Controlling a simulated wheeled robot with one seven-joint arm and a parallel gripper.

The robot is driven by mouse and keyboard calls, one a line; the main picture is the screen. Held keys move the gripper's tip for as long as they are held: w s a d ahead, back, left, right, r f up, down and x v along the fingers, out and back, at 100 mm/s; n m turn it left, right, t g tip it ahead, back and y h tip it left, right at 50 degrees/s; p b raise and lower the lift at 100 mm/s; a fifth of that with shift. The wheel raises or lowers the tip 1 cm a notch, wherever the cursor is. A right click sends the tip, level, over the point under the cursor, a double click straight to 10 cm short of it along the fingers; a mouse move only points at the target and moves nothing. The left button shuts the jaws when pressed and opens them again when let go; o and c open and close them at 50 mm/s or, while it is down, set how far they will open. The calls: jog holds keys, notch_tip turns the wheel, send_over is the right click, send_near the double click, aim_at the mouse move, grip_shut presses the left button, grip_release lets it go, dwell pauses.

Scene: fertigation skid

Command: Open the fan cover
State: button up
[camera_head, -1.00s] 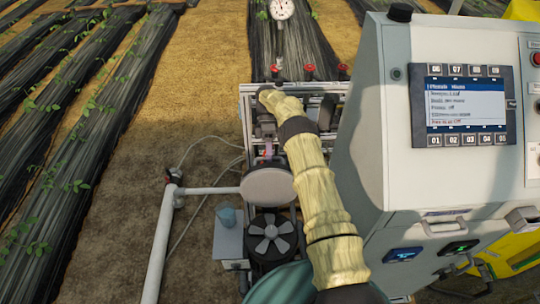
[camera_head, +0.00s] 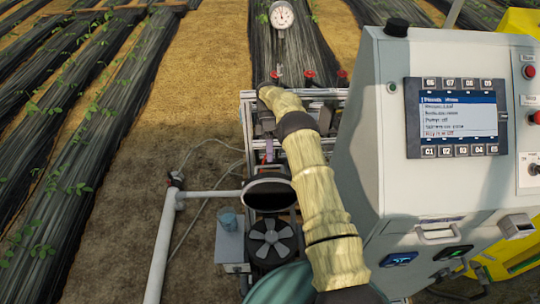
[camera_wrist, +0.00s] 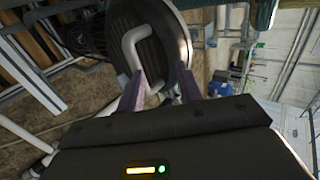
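In the wrist view a dark, ribbed round cover (camera_wrist: 158,28) with a pale bent handle (camera_wrist: 136,48) faces me. My gripper (camera_wrist: 160,72) has its two purple fingers apart, with a gap between them. The handle's lower end lies between the fingers; I cannot tell if either touches it.
A grey control cabinet (camera_head: 437,190) with a screen (camera_head: 458,116) stands close on the right of my arm. A white pipe (camera_head: 162,240) and a small box (camera_head: 230,245) lie left of the fan. Red-handled valves (camera_head: 308,78) stand behind. Open soil lies to the left.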

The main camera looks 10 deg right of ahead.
jog(key=shift+r+p, duration=1.6)
jog(key=shift+r, duration=0.6)
jog(key=shift+c, duration=0.5)
jog(key=shift+w+a+f, duration=0.1)
jog(key=shift+a, duration=0.05)
jog(key=c, duration=0.7)
jog(key=m, duration=0.1)
jog(key=m+t, duration=0.1)
jog(key=w+a+m+t+b, duration=0.1)
jog(key=shift+w+f+m, duration=0.1)
jog(key=shift+f+m, duration=0.15)
jog(key=shift+m, duration=0.05)
jog(key=w+r+m+t+b, duration=0.1)
jog(key=m+t, duration=0.1)
jog(key=m, duration=0.2)
jog(key=w+d+r+m+t+h+b, duration=0.1)
jog(key=m+t, duration=0.2)
jog(key=m, duration=0.2)
jog(key=w+r+m+t+b, duration=0.1)
jog(key=w+m+t, duration=0.1)
jog(key=m, duration=0.3)
jog(key=shift+d+t+h, duration=0.3)
jog(key=shift+d+t, duration=0.1)
jog(key=shift+t, duration=0.2)
